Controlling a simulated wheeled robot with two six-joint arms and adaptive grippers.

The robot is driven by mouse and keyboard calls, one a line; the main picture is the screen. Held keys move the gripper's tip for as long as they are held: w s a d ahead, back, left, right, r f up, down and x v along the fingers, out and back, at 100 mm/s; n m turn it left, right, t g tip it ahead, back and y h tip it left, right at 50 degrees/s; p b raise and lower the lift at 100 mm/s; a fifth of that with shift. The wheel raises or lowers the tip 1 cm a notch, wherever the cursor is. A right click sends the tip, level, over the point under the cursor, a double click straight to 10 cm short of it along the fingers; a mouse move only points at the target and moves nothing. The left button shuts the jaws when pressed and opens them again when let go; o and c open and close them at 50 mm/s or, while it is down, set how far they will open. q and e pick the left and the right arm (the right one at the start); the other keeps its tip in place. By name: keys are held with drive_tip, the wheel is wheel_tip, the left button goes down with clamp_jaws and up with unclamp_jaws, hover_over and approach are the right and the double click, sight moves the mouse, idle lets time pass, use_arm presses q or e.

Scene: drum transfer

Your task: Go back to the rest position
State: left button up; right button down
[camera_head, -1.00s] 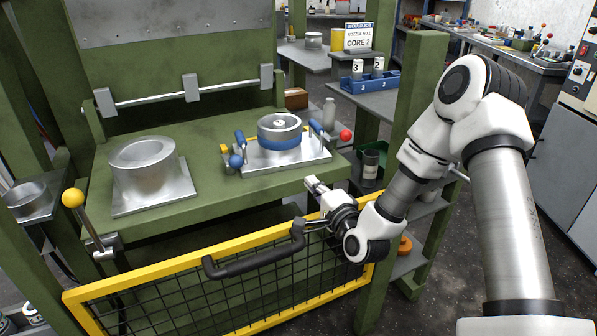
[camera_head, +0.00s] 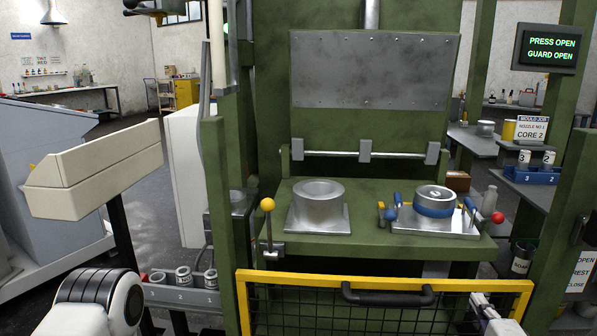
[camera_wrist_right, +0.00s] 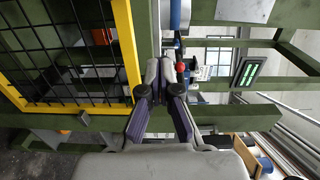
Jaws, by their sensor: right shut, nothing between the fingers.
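My right gripper (camera_head: 481,300) shows only in part at the bottom right of the head view, at the upper right part of the yellow-framed mesh guard (camera_head: 515,285). In the right wrist view my right gripper (camera_wrist_right: 166,72) has its dark fingers together with nothing between them. The guard's yellow frame (camera_wrist_right: 130,60) is to the left of the fingers there; I see no contact. The guard's black handle (camera_head: 388,297) is left of the gripper in the head view and free. A white and black joint of my left arm (camera_head: 98,302) shows at the bottom left; my left gripper is out of view.
A green press (camera_head: 375,170) stands ahead. Its bed holds a metal ring on a plate (camera_head: 320,203) and a blue-banded mould (camera_head: 434,205). A lever with a yellow knob (camera_head: 267,205) stands at left. The screen (camera_head: 547,50) reads PRESS OPEN, GUARD OPEN. Small numbered cans (camera_head: 183,276) sit at lower left.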

drive_tip(key=s+a+f+n+g+y, duration=0.1)
drive_tip(key=s+a+f+n+g, duration=0.3)
drive_tip(key=f, duration=0.6)
drive_tip(key=s+a+f+n+g+y, duration=0.1)
drive_tip(key=s+a+f+g+y, duration=0.15)
drive_tip(key=a+f, duration=0.5)
drive_tip(key=s+a+f+n+g, duration=0.1)
drive_tip(key=s+f+n+g, duration=0.35)
drive_tip(key=s+f, duration=0.55)
drive_tip(key=s+f+n+g+h, duration=0.2)
drive_tip(key=s+f+n+g, duration=0.2)
drive_tip(key=s+n+g, duration=0.7)
use_arm(q)
wheel_tip(320, 180, up, 13)
drive_tip(key=p, duration=1.3)
drive_tip(key=shift+w+r+p, duration=0.2)
drive_tip(key=shift+w+p, duration=0.15)
drive_tip(key=shift+w, duration=0.1)
use_arm(e)
drive_tip(key=s+r+m+t, duration=0.2)
drive_tip(key=s+r+t, duration=0.1)
drive_tip(key=r, duration=1)
drive_tip(key=shift+s+r+t, duration=0.15)
drive_tip(key=shift+r+t, duration=0.25)
drive_tip(key=shift+t, duration=0.2)
